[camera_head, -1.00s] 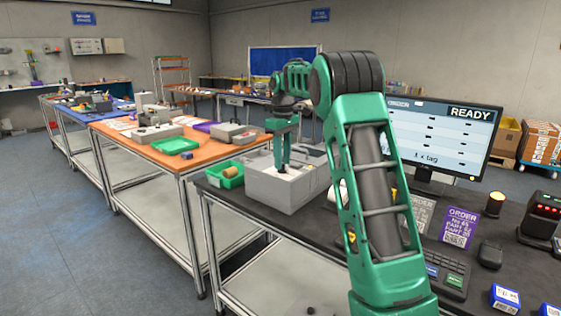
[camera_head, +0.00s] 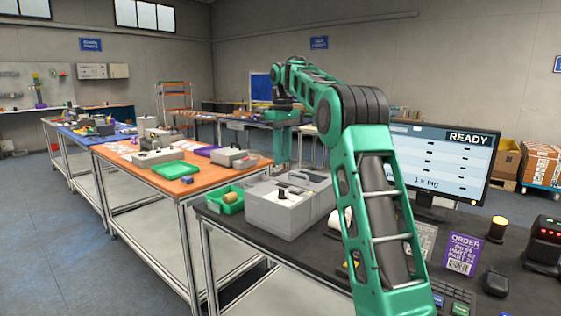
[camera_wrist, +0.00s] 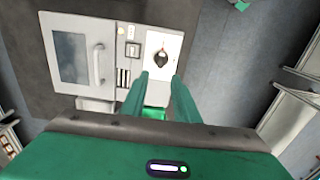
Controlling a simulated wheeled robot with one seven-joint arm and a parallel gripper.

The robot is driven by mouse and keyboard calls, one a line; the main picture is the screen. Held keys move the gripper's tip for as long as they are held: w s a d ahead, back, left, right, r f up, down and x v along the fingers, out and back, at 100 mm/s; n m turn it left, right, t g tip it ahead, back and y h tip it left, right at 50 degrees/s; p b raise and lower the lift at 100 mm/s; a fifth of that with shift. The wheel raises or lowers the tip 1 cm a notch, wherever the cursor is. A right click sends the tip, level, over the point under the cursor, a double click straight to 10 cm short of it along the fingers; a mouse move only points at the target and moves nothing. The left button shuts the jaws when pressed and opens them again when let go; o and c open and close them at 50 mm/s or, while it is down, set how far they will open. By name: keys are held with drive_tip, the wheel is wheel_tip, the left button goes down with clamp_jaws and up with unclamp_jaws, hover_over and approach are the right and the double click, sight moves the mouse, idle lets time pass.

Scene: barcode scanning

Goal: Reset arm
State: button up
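My green arm (camera_head: 375,190) reaches forward over the black table. My gripper (camera_wrist: 160,82) has its two fingers apart with nothing between them; in the head view its fingers (camera_head: 281,148) hang above and behind the grey machine (camera_head: 272,216). A small dark piece (camera_wrist: 161,59) stands on the white pad of that machine, beyond the fingertips and apart from them. It also shows in the head view (camera_head: 283,191).
A green bin (camera_head: 232,204) with a brown roll sits left of the machine. A monitor (camera_head: 440,165) reading READY, an order card (camera_head: 462,254) and a scanner-like device (camera_head: 545,242) stand at right. An orange-topped table (camera_head: 130,168) lies left.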

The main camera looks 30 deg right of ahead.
idle(0.4)
drive_tip(key=s+a+f+m, duration=0.2)
drive_tip(key=s+f+m, duration=0.1)
drive_tip(key=s, duration=0.9)
drive_tip(key=s+a+f+m, duration=0.2)
drive_tip(key=s+m, duration=0.1)
drive_tip(key=s, duration=0.9)
drive_tip(key=s+a+f+m, duration=0.1)
drive_tip(key=s+f+m, duration=0.1)
drive_tip(key=s+f, duration=0.5)
drive_tip(key=s+a+f+m, duration=0.2)
drive_tip(key=s+f, duration=0.5)
drive_tip(key=s, duration=0.9)
drive_tip(key=shift+a+f+m, duration=0.25)
drive_tip(key=shift+m, duration=0.05)
drive_tip(key=shift+s, duration=0.1)
